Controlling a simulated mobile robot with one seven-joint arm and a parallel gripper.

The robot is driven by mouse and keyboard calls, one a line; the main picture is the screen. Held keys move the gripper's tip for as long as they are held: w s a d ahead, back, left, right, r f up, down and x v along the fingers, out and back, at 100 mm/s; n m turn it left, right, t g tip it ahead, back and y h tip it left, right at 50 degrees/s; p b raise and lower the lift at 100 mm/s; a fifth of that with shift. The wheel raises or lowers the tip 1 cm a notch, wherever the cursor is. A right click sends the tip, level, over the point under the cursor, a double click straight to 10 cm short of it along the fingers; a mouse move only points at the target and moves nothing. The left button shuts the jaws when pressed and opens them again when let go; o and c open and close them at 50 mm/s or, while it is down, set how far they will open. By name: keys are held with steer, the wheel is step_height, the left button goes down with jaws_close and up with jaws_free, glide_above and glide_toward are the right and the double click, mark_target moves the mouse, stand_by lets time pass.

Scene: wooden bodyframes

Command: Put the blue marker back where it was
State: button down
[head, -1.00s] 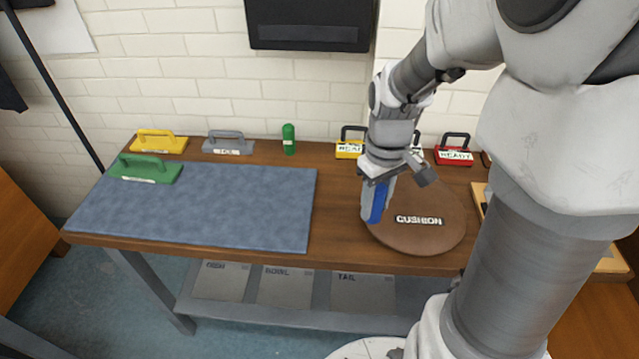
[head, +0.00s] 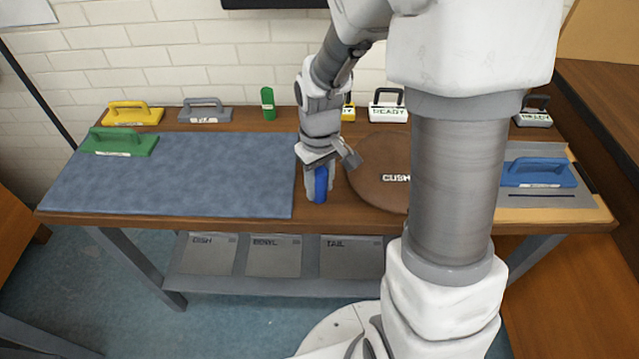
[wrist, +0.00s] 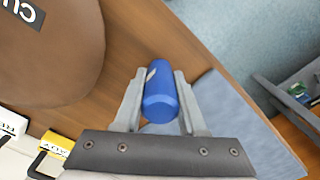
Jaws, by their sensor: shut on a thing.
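The blue marker (head: 321,184) is a short blue cylinder. My gripper (head: 319,190) is shut on it, between the blue mat and the round brown cushion. The wrist view shows the marker (wrist: 160,95) between the two grey fingers (wrist: 160,105), over bare wooden table. A small pale patch shows on its side. I cannot tell whether its lower end touches the table. A similar green marker (head: 268,104) stands upright at the back of the table.
The blue mat (head: 190,180) covers the table's left part, with a green-handled block (head: 120,143) on it. The brown cushion (head: 370,170) lies right of my gripper. Yellow (head: 133,115) and grey (head: 205,112) handled blocks stand behind. A blue handled block (head: 538,173) sits on the right-hand board.

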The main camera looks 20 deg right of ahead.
steer(key=shift+f, duration=0.1)
steer(key=shift+f, duration=0.15)
steer(key=shift+c, duration=2.4)
jaws_free()
